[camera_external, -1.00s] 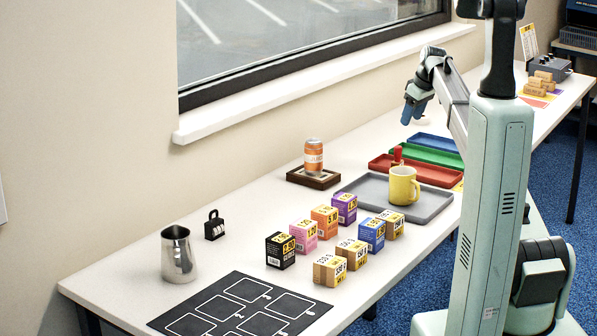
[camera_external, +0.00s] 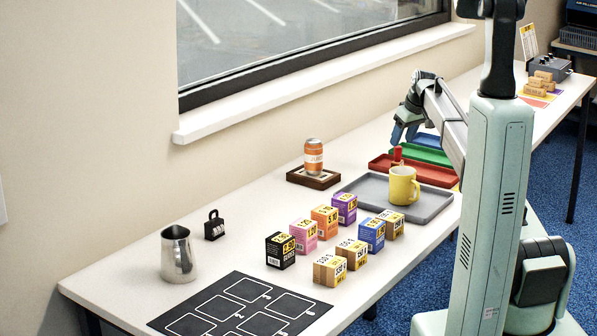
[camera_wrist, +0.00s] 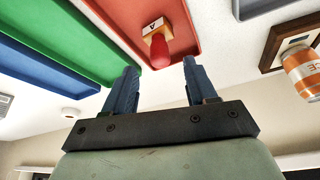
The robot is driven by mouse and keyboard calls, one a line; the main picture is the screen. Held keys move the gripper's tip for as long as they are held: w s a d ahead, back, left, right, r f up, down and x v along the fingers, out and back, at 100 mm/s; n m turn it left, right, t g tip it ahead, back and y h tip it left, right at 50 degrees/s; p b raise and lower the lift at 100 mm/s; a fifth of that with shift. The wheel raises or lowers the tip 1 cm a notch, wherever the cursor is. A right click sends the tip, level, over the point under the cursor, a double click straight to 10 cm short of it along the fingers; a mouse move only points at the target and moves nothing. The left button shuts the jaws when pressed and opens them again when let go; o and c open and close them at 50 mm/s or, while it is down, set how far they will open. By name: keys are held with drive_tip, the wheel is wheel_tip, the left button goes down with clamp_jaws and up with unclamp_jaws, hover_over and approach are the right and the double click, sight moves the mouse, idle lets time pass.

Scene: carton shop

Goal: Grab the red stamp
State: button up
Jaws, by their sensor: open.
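The red stamp (camera_external: 397,154) stands at the left end of the red tray (camera_external: 437,176), behind the yellow mug. In the wrist view the stamp (camera_wrist: 159,47) shows a red handle on a wooden block marked "A", on the red tray (camera_wrist: 181,12). My gripper (camera_external: 402,138) is above the trays, close to the stamp in the external view. In the wrist view my gripper (camera_wrist: 160,70) is open, with two blue fingers apart and nothing between them. The stamp handle appears beyond the fingertips, about midway between them.
A yellow mug (camera_external: 401,187) stands on the grey tray (camera_external: 431,209) in front of the stamp. The green tray (camera_external: 428,156) lies behind the red one. An orange can (camera_external: 313,157) stands on a wooden frame (camera_external: 298,177) to the left. Several small boxes stand nearer.

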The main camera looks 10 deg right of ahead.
sight(398, 148)
drive_tip(key=shift+x, duration=2.6)
clamp_jaws()
